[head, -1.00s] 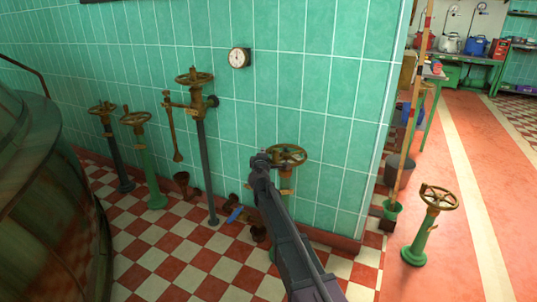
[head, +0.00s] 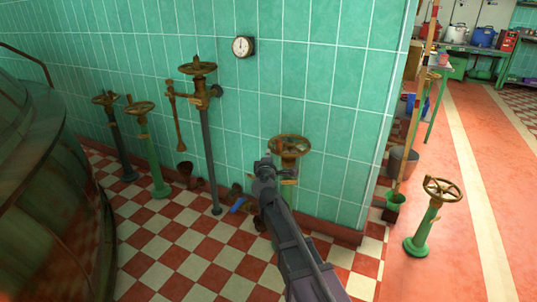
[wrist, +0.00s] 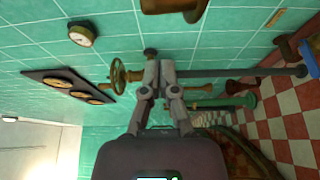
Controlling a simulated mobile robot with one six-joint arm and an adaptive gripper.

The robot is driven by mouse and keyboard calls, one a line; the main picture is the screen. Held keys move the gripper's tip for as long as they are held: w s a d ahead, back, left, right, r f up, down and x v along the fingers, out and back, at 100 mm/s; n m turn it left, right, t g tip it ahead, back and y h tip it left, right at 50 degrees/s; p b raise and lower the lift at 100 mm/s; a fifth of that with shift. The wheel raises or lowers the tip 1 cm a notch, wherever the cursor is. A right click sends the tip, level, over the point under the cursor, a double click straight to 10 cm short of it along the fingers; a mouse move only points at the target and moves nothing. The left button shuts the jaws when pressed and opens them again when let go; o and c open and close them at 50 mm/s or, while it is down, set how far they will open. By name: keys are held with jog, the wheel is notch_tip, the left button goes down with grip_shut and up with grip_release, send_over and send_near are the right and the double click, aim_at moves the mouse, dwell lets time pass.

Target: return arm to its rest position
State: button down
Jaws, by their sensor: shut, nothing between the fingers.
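My arm reaches up from the bottom of the head view, and my gripper (head: 264,164) is at its far end. In the head view it overlaps the lower left of a brass handwheel (head: 290,145) by the green tiled wall (head: 325,100). The gap between them cannot be judged. In the wrist view my gripper (wrist: 160,62) has its fingers together and holds nothing. A brass valve wheel (wrist: 119,76) shows just left of the fingertips there, beyond them.
Handwheel posts (head: 140,125) stand along the wall at left, beside a large dark vessel (head: 45,190). A green valve post (head: 425,225) stands at right on the red floor. A bucket (head: 402,160) is near the wall corner. Checkered floor (head: 180,258) is open at lower left.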

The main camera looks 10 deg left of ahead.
jog(key=s+d+f+m+g+h+p, duration=0.1)
jog(key=s+d+f+m+g+h, duration=0.2)
jog(key=d, duration=0.5)
jog(key=s+d+f+m+g+h+p, duration=0.1)
jog(key=s+d+f+m+g+h, duration=0.2)
jog(key=d+m, duration=0.4)
jog(key=s+d+f+m+g+h, duration=0.1)
jog(key=s+d+f+m+g, duration=0.2)
jog(key=d, duration=0.6)
jog(key=s+d+f+m+g+y+p, duration=0.1)
jog(key=s+f+m+g+y, duration=0.15)
jog(key=s, duration=0.45)
jog(key=s+d+f+m+g+y+p, duration=0.1)
jog(key=s+g+y, duration=0.1)
jog(key=s+g, duration=0.35)
jog(key=s+d+f+m+g+y, duration=0.1)
jog(key=s+f+m+y, duration=0.1)
jog(key=s, duration=0.7)
notch_tip(320, 180, up, 38)
jog(key=p, duration=3.8)
jog(key=shift+w+a, duration=0.25)
